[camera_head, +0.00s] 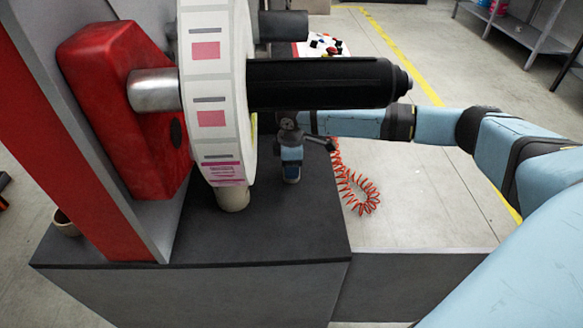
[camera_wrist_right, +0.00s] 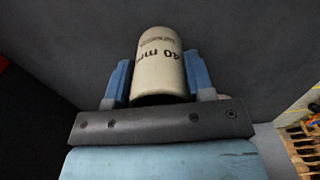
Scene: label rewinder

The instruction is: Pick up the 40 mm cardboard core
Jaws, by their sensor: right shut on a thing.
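The 40 mm cardboard core (camera_wrist_right: 160,62) is a beige tube with "40 mm" printed on it. In the right wrist view it sits between the two blue fingers of my right gripper (camera_wrist_right: 158,84), which is shut on it. In the head view my right gripper (camera_head: 291,167) points down over the dark base, behind the black spindle; the core is mostly hidden there by the fingers. My left gripper is not in view.
A label roll (camera_head: 212,95) hangs at the red machine housing (camera_head: 125,110), and a black spindle (camera_head: 320,83) sticks out right. A beige tube (camera_head: 233,199) stands below the roll on the dark base (camera_head: 275,230). A red coiled hose (camera_head: 358,190) hangs beyond.

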